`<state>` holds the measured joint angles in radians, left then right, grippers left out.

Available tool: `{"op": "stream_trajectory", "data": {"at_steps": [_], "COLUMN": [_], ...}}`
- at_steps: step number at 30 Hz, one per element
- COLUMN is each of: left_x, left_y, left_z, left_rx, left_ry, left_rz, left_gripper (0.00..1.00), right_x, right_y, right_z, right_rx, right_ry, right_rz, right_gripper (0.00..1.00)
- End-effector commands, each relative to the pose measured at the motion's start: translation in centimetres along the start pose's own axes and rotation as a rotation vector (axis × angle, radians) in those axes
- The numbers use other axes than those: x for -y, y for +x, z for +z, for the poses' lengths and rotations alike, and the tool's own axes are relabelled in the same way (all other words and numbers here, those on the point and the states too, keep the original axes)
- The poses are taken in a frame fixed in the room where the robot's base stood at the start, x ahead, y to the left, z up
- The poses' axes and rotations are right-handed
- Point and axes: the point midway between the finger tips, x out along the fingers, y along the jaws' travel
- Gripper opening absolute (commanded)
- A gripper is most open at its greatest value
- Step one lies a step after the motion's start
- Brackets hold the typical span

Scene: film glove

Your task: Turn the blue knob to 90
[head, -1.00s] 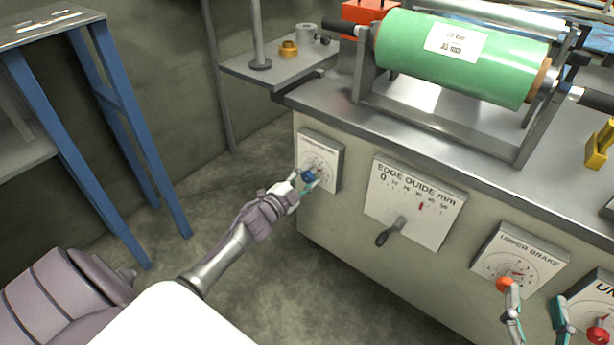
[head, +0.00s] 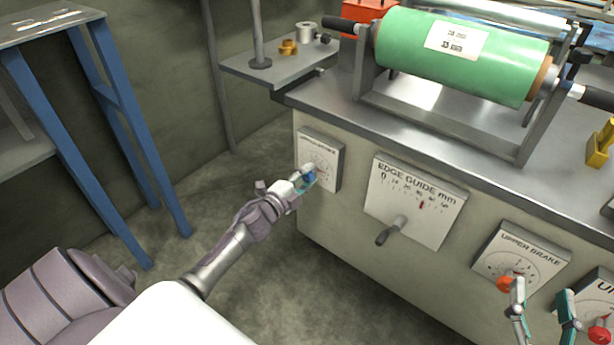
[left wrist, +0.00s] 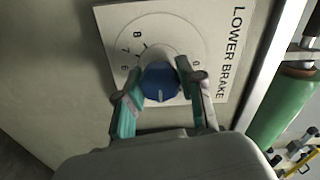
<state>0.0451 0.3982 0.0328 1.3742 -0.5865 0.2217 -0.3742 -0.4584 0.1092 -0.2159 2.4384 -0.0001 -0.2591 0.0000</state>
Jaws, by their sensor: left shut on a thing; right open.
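The blue knob (left wrist: 160,84) sits on the white dial plate marked LOWER BRAKE (left wrist: 226,62) in the left wrist view. A pale line shows on the knob, toward the bottom of the picture. Some dial numbers show; others are hidden by the knob and fingers. My left gripper (left wrist: 160,88) has a finger on each side of the knob and is shut on it. In the head view the knob (head: 309,177) is partly covered by my left gripper (head: 304,182). My right gripper (head: 543,302) is open at the lower right, near the orange knob (head: 506,284).
The EDGE GUIDE panel (head: 432,190) with its dark lever (head: 388,236) is right of the blue knob's dial. The UPPER BRAKE panel (head: 535,255) and a red knob (head: 600,328) are farther right. A green roll (head: 460,60) rests on top. Blue legs (head: 125,130) stand left.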

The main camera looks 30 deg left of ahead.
Motion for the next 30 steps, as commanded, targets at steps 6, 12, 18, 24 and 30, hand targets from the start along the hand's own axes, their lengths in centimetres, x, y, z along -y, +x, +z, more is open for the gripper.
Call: {"op": "stream_trajectory", "data": {"at_steps": [6,12,18,24,30], "left_x": [-0.1,-0.1,0.0,-0.2,-0.3], "left_y": [0.0,0.0,0.0,-1.2,-5.2], "left_z": [-0.1,0.0,0.0,0.0,0.0], "left_rx": [-0.001,-0.001,0.0,0.0,0.0], "left_ry": [-0.002,-0.002,-0.002,-0.002,-0.001], "left_rz": [0.001,0.001,0.001,0.003,0.005], "left_gripper": [0.03,0.64,0.64,0.64,0.64], "right_x": [0.0,0.0,0.0,0.0,0.0], "right_y": [0.0,0.0,0.1,0.1,0.0], "right_z": [0.1,0.1,0.1,0.1,0.0], "right_rx": [0.001,0.001,0.001,0.0,0.001], "right_ry": [0.0,0.001,0.0,-0.001,-0.001], "right_rz": [0.0,0.0,0.0,0.0,0.0], "right_gripper": [0.56,0.56,0.56,0.56,0.56]}}
